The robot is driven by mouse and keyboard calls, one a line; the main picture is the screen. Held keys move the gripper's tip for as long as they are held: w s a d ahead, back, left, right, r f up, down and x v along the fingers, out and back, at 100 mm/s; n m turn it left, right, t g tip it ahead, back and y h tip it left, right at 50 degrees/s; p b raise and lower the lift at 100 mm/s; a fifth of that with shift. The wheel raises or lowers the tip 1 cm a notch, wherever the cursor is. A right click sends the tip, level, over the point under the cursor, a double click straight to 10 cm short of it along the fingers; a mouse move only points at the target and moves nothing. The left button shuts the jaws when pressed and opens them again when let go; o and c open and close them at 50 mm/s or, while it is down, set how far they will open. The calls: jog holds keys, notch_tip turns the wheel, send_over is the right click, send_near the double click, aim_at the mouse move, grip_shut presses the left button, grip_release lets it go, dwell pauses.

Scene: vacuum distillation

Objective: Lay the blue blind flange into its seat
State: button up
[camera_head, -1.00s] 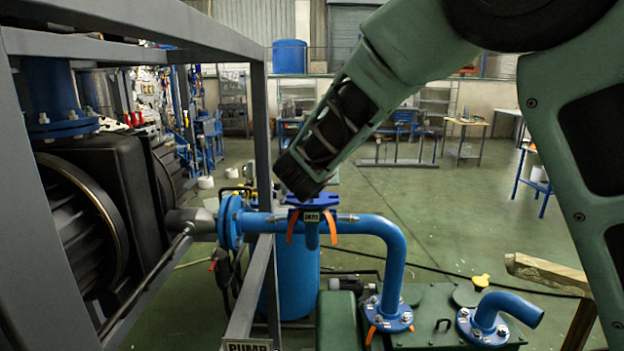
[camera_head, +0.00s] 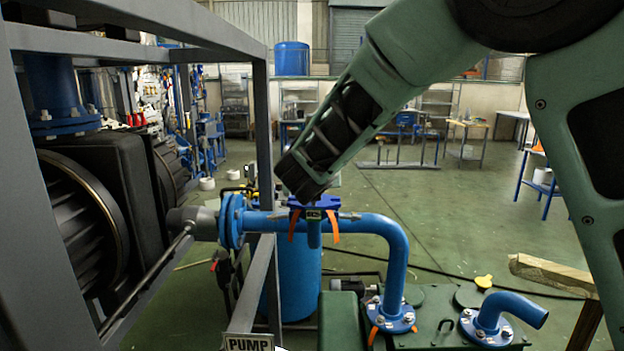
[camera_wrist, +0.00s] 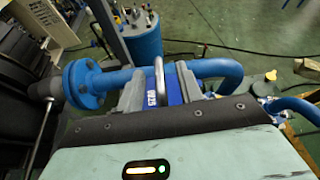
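The blue blind flange (camera_head: 313,203) shows as a flat blue plate right under the dark end of my arm in the head view. In the wrist view, blue surface with a white-lettered label (camera_wrist: 173,93) shows between the grey fingers of my gripper (camera_wrist: 170,75). The dark wrist housing hides the fingertips in the head view, and contact with the flange is unclear.
The blue pipe (camera_head: 365,222) runs right from a bolted flange (camera_head: 231,222) and bends down to the green pump unit (camera_head: 440,318). A grey frame (camera_head: 262,130) stands close at left. A blue tank (camera_head: 299,280) is behind the pipe. Open floor lies beyond.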

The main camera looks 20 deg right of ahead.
jog(key=b+v, duration=0.3)
jog(key=v, duration=1.4)
